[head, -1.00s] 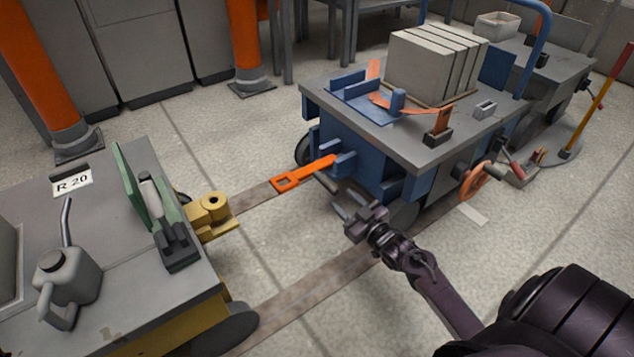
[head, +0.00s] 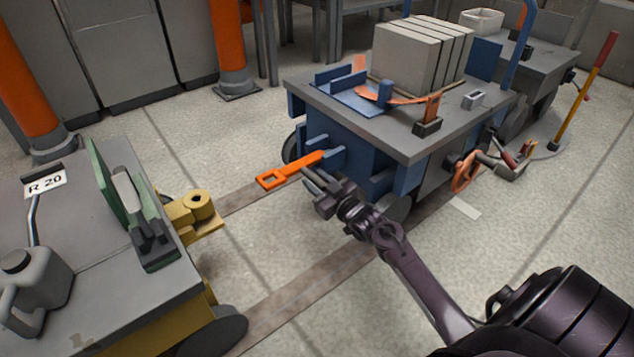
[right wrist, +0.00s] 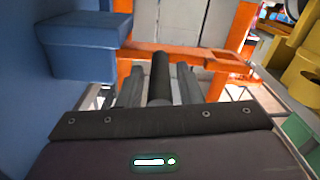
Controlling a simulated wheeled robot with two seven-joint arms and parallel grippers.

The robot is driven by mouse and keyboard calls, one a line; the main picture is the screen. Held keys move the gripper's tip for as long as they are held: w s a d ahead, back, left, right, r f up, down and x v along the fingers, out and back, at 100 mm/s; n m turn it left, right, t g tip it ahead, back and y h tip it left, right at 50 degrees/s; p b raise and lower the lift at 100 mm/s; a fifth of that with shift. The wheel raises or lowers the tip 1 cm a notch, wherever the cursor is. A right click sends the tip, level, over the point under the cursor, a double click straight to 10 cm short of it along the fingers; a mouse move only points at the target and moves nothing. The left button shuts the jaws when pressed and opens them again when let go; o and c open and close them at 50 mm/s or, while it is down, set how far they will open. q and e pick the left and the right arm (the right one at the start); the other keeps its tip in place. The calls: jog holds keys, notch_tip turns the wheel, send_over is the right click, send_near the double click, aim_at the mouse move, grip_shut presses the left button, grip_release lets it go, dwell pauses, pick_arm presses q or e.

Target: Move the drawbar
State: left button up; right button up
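The orange drawbar (head: 292,169) juts from the front of the blue cart (head: 345,165) toward the yellow coupling (head: 199,208) on the left cart. Its square eye is at the free end, apart from the coupling. My right gripper (head: 312,182) is just beside the drawbar on its near side. In the right wrist view the two fingers (right wrist: 160,88) are open. A dark round handle (right wrist: 160,72) stands between them with gaps on both sides, and the orange drawbar (right wrist: 190,53) lies beyond. My left gripper is out of view.
The left cart (head: 75,270) carries a grey can (head: 38,290) and a green bracket (head: 108,180). Grey slabs (head: 415,58) sit on the blue cart. An orange handwheel (head: 465,171) is on its side. Floor between the carts is clear, with rails.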

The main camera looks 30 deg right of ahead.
grip_shut()
jog(key=shift+r+m+p, duration=0.15)
jog(key=shift+m+p, duration=0.15)
jog(key=shift+p, duration=0.15)
jog(key=shift+r, duration=0.15)
